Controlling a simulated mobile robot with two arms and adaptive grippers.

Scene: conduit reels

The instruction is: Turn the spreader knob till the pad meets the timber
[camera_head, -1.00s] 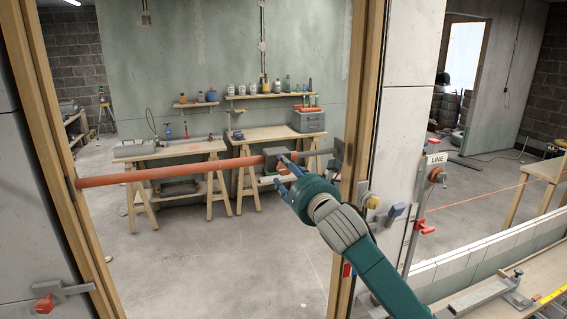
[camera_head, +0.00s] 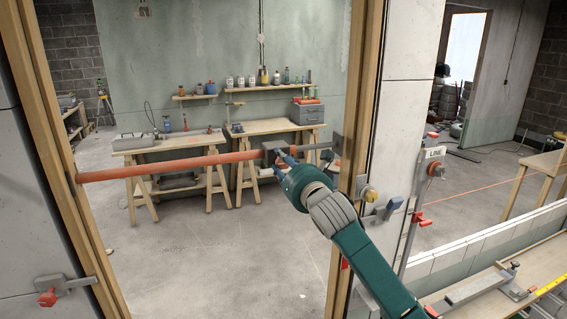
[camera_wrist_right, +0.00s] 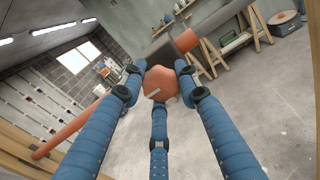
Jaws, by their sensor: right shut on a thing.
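The spreader is an orange tube (camera_head: 165,168) lying across the doorway between two timber posts, with a grey block (camera_head: 272,152) and a thin grey rod at its right end. The grey pad (camera_head: 337,145) is close to the right timber (camera_head: 363,90); I cannot tell if they touch. My right gripper (camera_head: 283,160) is at the grey block. In the right wrist view its blue fingers are shut around the orange-red faceted knob (camera_wrist_right: 160,84). The knob is hidden behind the gripper in the head view. My left gripper is not in view.
Trestle benches (camera_head: 270,128) and shelves with bottles stand behind the doorway. A clamp with a red knob (camera_head: 47,298) is at lower left. A grey upright labelled LINE (camera_head: 434,153) and a long plank bench (camera_head: 470,288) are at right. The doorway's floor is clear.

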